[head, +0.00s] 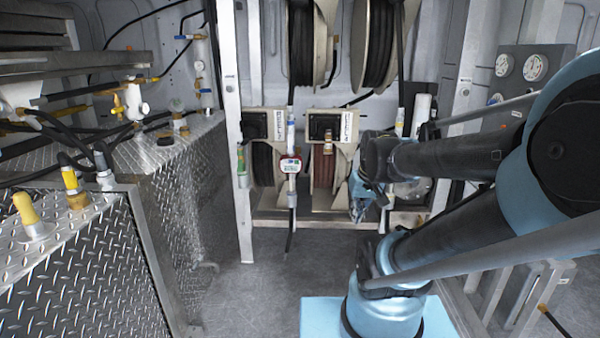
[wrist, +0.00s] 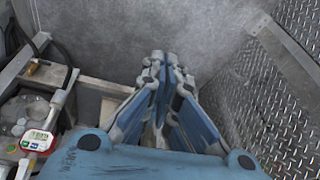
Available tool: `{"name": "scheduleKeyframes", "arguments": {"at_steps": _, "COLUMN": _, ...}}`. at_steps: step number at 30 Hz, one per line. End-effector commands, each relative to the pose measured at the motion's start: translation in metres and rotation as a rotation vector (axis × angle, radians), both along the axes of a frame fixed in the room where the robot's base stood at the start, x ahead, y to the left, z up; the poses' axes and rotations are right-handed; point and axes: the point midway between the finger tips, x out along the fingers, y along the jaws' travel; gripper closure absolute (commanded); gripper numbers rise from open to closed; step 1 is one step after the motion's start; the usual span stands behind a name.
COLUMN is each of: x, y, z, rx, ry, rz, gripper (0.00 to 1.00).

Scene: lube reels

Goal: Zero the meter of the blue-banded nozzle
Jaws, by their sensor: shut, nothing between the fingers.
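A nozzle with a blue band (head: 291,122) hangs upright at the front of the reel rack in the head view. A red-rimmed meter with a pale display (head: 290,165) is on it. A red-rimmed meter also shows at the left edge of the wrist view (wrist: 38,140); its digits are too small to read. My gripper (head: 357,212) is right of the meter in the head view and apart from it. In the wrist view my gripper's fingers (wrist: 165,62) are close together and empty, over the grey floor.
Hose reels (head: 324,170) stand in the metal rack behind the meter. A green-banded nozzle (head: 242,160) hangs to its left, an amber fitting (head: 328,142) to its right. Diamond-plate tanks (head: 85,270) fill the left side. The grey floor (head: 255,285) before the rack is clear.

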Motion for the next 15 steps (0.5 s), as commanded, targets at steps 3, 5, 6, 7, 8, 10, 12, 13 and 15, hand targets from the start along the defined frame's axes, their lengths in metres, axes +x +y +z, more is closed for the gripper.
{"name": "scheduleKeyframes", "arguments": {"at_steps": 3, "x": -0.03, "y": -0.013, "z": -0.012, "rx": -0.03, "ry": 0.038, "rz": -0.039, "gripper": 1.0}}
{"name": "scheduleKeyframes", "arguments": {"at_steps": 5, "x": -0.042, "y": -0.018, "z": -0.016, "rx": -0.043, "ry": 0.055, "rz": -0.056, "gripper": 1.0}}
{"name": "scheduleKeyframes", "arguments": {"at_steps": 6, "x": -0.049, "y": -0.021, "z": -0.019, "rx": -0.052, "ry": 0.064, "rz": -0.066, "gripper": 1.0}}
{"name": "scheduleKeyframes", "arguments": {"at_steps": 7, "x": -0.054, "y": -0.023, "z": -0.021, "rx": -0.057, "ry": 0.072, "rz": -0.073, "gripper": 1.0}}
{"name": "scheduleKeyframes", "arguments": {"at_steps": 8, "x": -0.058, "y": -0.025, "z": -0.022, "rx": -0.061, "ry": 0.077, "rz": -0.08, "gripper": 1.0}}
{"name": "scheduleKeyframes", "arguments": {"at_steps": 10, "x": -0.065, "y": -0.029, "z": -0.026, "rx": -0.07, "ry": 0.088, "rz": -0.093, "gripper": 1.0}}
{"name": "scheduleKeyframes", "arguments": {"at_steps": 12, "x": -0.071, "y": -0.032, "z": -0.028, "rx": -0.077, "ry": 0.096, "rz": -0.101, "gripper": 1.0}}
{"name": "scheduleKeyframes", "arguments": {"at_steps": 13, "x": -0.072, "y": -0.032, "z": -0.029, "rx": -0.079, "ry": 0.099, "rz": -0.103, "gripper": 1.0}}
{"name": "scheduleKeyframes", "arguments": {"at_steps": 15, "x": -0.074, "y": -0.033, "z": -0.029, "rx": -0.081, "ry": 0.102, "rz": -0.107, "gripper": 1.0}}
